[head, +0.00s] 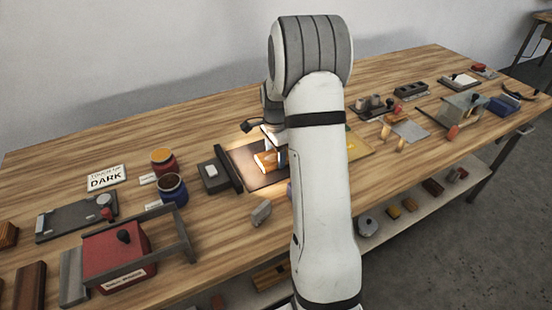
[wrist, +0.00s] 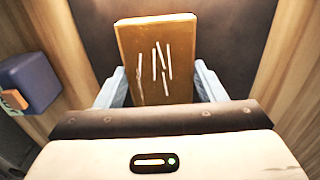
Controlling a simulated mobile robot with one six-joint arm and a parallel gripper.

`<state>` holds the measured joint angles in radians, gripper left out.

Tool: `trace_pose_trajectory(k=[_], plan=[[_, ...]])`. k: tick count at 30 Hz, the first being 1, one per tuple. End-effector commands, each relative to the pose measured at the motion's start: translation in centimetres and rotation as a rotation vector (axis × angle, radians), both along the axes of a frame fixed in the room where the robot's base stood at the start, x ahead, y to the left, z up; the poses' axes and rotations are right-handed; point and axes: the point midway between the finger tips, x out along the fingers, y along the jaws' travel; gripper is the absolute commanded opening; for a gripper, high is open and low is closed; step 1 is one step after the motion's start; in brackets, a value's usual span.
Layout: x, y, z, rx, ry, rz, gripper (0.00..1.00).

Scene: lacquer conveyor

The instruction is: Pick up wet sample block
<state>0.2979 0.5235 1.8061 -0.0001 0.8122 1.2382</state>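The sample block is a flat brown block with several pale scratch-like marks on its top. It lies on a dark board (head: 243,160) under a bright light in the head view (head: 265,162). In the wrist view the block (wrist: 158,50) stands between the two pale blue-grey fingers of my gripper (wrist: 161,82). One finger is on each side, very close to its edges. I cannot tell whether the fingers touch it. The near end of the block is hidden behind my gripper's body. My arm hides part of the board in the head view.
A grey switch box (head: 214,175) stands left of the board. Red (head: 163,161) and blue (head: 173,190) jars stand farther left, and a small grey block (head: 261,212) lies in front. A dark blue cube (wrist: 32,82) is close on the left in the wrist view.

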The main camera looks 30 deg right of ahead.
Motion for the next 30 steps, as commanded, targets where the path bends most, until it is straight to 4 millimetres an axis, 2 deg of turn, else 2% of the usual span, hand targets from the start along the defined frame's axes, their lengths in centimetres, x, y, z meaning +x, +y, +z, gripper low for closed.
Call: trace_pose_trajectory(k=[1, 8, 17, 20, 30], plan=[[0.0, 0.0, 0.0, 0.0, 0.0, 0.0, 0.58], [0.0, 0.0, 0.0, 0.0, -0.001, -0.001, 0.39], [0.0, -0.1, 0.5, -0.001, -0.002, -0.001, 0.38], [0.1, -0.1, 1.8, -0.002, -0.005, -0.001, 0.38], [0.1, -0.1, 8.3, -0.001, -0.004, -0.002, 0.38]])
